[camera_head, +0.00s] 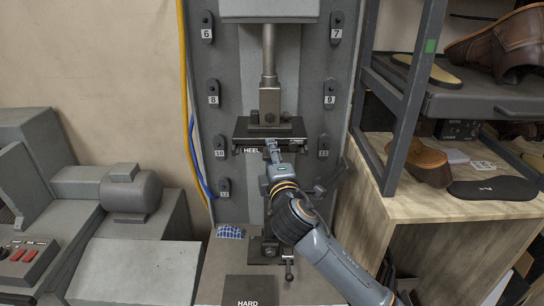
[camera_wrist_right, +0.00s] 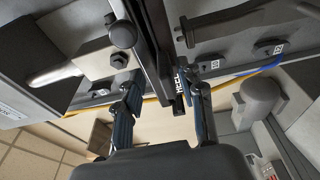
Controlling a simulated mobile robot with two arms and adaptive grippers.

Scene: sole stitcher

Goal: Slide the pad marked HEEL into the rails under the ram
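The dark pad marked HEEL (camera_head: 251,150) sits under the ram (camera_head: 269,102), at the level of the black rail plate. Its white label shows in the right wrist view (camera_wrist_right: 180,80), close to the dark rail bar. My right gripper (camera_head: 272,150) reaches up from below in front of the pad. In the right wrist view its two fingers (camera_wrist_right: 161,84) stand apart, one on each side of the bar and label. I cannot tell whether a finger touches the pad. The gripper hides part of the pad's front. My left gripper is not in view.
A pad marked HARD (camera_head: 248,289) lies on the lower ledge. A blue checked cloth (camera_head: 230,232) lies behind it. Numbered hooks (camera_head: 213,93) line the machine's face. A shelf post (camera_head: 410,110) and a bench with shoes (camera_head: 430,160) stand to the right.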

